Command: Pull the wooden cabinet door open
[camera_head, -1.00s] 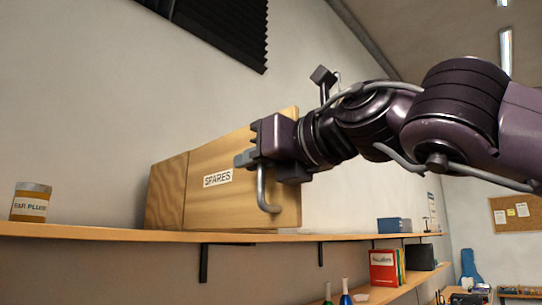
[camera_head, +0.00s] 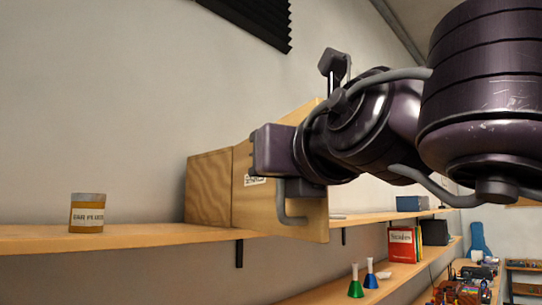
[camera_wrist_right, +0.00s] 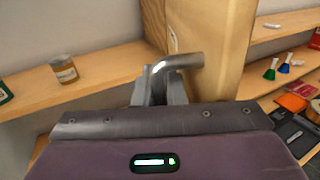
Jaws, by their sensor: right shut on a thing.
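The wooden cabinet (camera_head: 208,190) stands on the upper shelf against the wall. Its door (camera_head: 258,213) is swung part way out, with its free edge past the shelf's front edge. The door's label is mostly hidden by my right gripper. The grey bent handle (camera_head: 287,214) is on the door's face near the free edge; it also shows in the right wrist view (camera_wrist_right: 183,62). My right gripper (camera_wrist_right: 158,88) is shut on the handle, and in the head view it covers the handle's upper part. My left gripper is not in view.
An ear plugs jar (camera_head: 88,213) stands on the upper shelf (camera_head: 140,235), left of the cabinet. A blue box (camera_head: 412,203) stands farther along the upper shelf.

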